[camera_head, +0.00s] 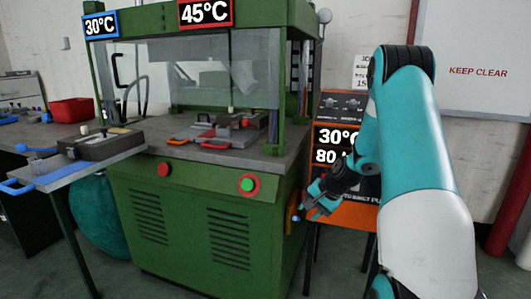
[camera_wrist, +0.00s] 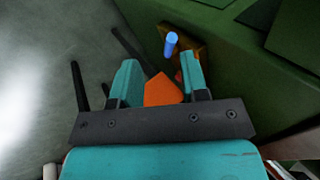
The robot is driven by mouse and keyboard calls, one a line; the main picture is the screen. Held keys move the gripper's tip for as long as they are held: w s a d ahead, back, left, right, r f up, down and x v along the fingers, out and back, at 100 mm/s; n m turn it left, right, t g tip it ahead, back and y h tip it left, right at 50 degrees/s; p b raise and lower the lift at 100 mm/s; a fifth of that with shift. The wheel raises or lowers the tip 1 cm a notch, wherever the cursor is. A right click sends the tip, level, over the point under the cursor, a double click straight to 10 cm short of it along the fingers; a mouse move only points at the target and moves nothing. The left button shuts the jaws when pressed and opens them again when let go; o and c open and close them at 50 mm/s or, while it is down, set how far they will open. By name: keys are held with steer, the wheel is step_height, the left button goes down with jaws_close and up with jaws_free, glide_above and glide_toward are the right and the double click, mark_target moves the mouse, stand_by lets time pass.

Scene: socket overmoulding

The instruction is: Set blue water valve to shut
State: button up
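The blue water valve shows in the wrist view as a short blue handle (camera_wrist: 171,43) sticking out from a yellow-brown plate (camera_wrist: 192,48) on the green machine's side. In the head view the blue handle (camera_head: 296,218) is a small spot on the machine's right side, next to my gripper (camera_head: 309,211). In the wrist view my gripper (camera_wrist: 160,68) is open, its two teal fingers well apart. The handle is just beyond the fingertips, nearer the right finger, and looks untouched. A small red part (camera_wrist: 178,76) is partly hidden by the right finger. An orange shape (camera_wrist: 162,90) shows between the fingers; I cannot tell what it is.
The green machine (camera_head: 195,225) stands in front with red and green buttons. A stand with an orange-framed display (camera_head: 340,135) is behind my arm. A side table (camera_head: 75,172) with a blue-handled tool is at left. Grey floor (camera_wrist: 50,70) is open in the wrist view.

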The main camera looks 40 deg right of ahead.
steer(key=w+a+r+p+v, duration=0.1)
steer(key=p+v, duration=0.1)
steer(key=v, duration=0.7)
steer(key=w+a+r+n+g+y+p, duration=0.1)
steer(key=a+r+n+p, duration=0.3)
steer(key=a+r, duration=0.3)
steer(key=w+a+r+n+g+y+p, duration=0.1)
steer(key=a+r+n+p, duration=0.2)
steer(key=a, duration=0.9)
steer(key=shift+a+r+n+p, duration=0.2)
steer(key=shift+r+n+p, duration=0.25)
steer(key=shift+r, duration=1.4)
steer(key=shift+w, duration=0.15)
steer(key=shift+c, duration=0.5)
